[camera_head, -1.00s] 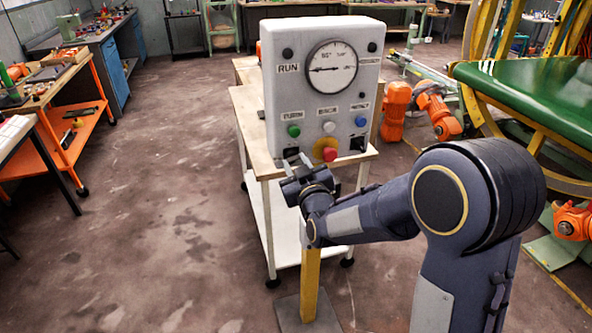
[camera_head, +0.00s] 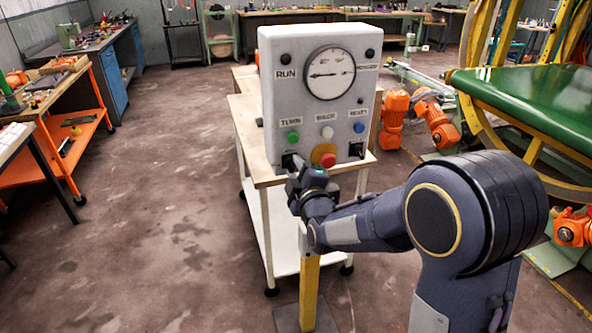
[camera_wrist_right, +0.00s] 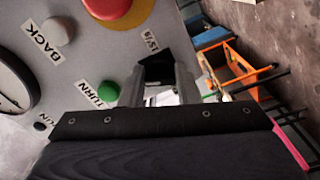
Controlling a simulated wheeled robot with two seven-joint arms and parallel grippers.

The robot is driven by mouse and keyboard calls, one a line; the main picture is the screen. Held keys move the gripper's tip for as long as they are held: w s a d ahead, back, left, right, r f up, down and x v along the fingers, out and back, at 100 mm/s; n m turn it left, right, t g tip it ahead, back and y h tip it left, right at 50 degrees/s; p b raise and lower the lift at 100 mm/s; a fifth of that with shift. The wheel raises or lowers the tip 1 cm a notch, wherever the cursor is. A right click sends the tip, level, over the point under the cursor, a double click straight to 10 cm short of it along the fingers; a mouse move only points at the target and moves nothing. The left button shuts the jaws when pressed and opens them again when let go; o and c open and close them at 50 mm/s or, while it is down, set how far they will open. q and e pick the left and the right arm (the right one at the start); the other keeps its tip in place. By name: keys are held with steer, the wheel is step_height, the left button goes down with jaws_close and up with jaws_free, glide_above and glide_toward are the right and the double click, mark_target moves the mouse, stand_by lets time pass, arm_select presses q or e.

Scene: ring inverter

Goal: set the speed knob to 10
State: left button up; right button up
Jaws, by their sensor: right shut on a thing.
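The grey control box (camera_head: 275,110) stands upright on a small table. A black knob (camera_head: 287,159) sits at its lower left, below the green button (camera_head: 293,137); the other black knob (camera_head: 356,150) is at the lower right. My right gripper (camera_head: 293,166) reaches the lower-left knob and is shut on it. In the right wrist view the fingers (camera_wrist_right: 160,85) lie either side of the black knob (camera_wrist_right: 156,66); its setting cannot be read. The round dial (camera_head: 331,73) has its needle pointing left. My left gripper is not in view.
A red mushroom button on a yellow base (camera_head: 324,155) sits close right of the gripper. White (camera_head: 327,132) and blue (camera_head: 359,128) buttons are above. The table (camera_head: 243,115) has a wooden top. A green-topped machine (camera_head: 530,100) and orange robot arms stand to the right.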

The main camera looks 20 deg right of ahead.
steer(key=shift+r+n+p, duration=0.1)
steer(key=shift+n+p, duration=0.2)
steer(key=shift+n, duration=1.6)
steer(key=o, duration=1)
steer(key=s, duration=0.7)
steer(key=shift+s+d, duration=0.1)
steer(key=shift+s, duration=0.3)
